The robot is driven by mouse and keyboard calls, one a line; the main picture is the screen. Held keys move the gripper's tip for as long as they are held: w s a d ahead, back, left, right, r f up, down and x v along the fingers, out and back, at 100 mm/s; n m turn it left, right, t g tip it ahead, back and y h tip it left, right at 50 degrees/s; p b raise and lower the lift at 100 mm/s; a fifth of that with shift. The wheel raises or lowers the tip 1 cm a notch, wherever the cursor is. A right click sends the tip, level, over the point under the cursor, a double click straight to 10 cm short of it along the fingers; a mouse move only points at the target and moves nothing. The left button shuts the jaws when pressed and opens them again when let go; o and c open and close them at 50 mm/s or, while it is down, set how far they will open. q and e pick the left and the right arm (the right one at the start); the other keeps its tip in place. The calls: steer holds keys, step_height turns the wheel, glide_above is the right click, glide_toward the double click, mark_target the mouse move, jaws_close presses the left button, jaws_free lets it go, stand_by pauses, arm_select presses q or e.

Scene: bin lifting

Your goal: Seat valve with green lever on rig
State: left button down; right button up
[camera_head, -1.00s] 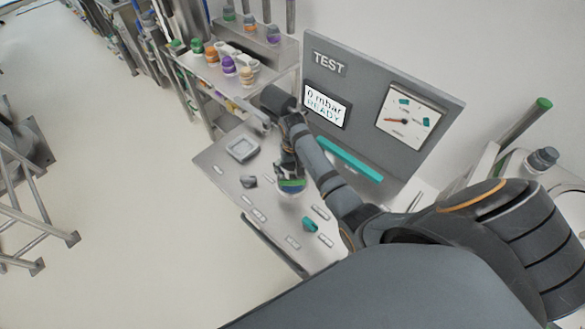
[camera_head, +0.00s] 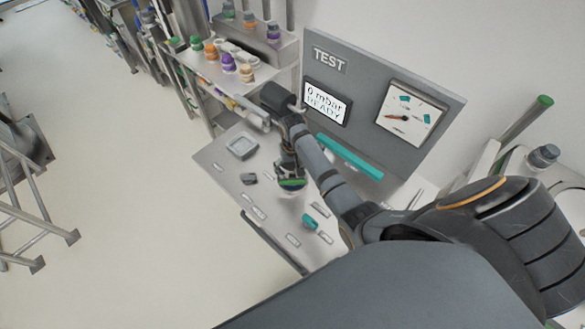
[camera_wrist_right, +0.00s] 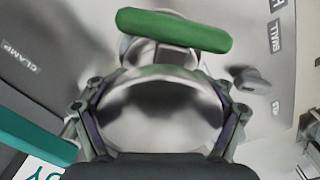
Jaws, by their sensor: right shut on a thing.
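The valve (camera_head: 291,184) is a pale round body with a green lever, under my right gripper (camera_head: 289,168) at the middle of the test bench. In the right wrist view the green lever (camera_wrist_right: 175,30) lies across the top, and the fingers stand on both sides of the round body (camera_wrist_right: 150,125). My right gripper is shut on the valve. The rig is the grey bench (camera_head: 225,182) with an upright TEST panel (camera_head: 375,70). The gripper hides the spot beneath the valve, so I cannot tell whether it touches the bench. My left gripper is not in view.
A square tray (camera_head: 242,146), a dark grey knob (camera_head: 249,179) and a teal-topped part (camera_head: 309,221) are on the bench. A teal bar (camera_head: 349,157) runs along the panel foot. A shelf with several coloured valves (camera_head: 228,62) stands behind left.

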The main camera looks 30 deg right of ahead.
steer(key=shift+f+b, duration=0.7)
steer(key=shift+f, duration=0.5)
stand_by(0.6)
steer(key=o, duration=1.7)
steer(key=shift+o, duration=0.5)
steer(key=shift+s+f, duration=0.1)
step_height(320, 180, up, 3)
steer(key=shift+f+p, duration=0.1)
steer(key=shift+p, duration=1.05)
steer(key=shift+r, duration=3.15)
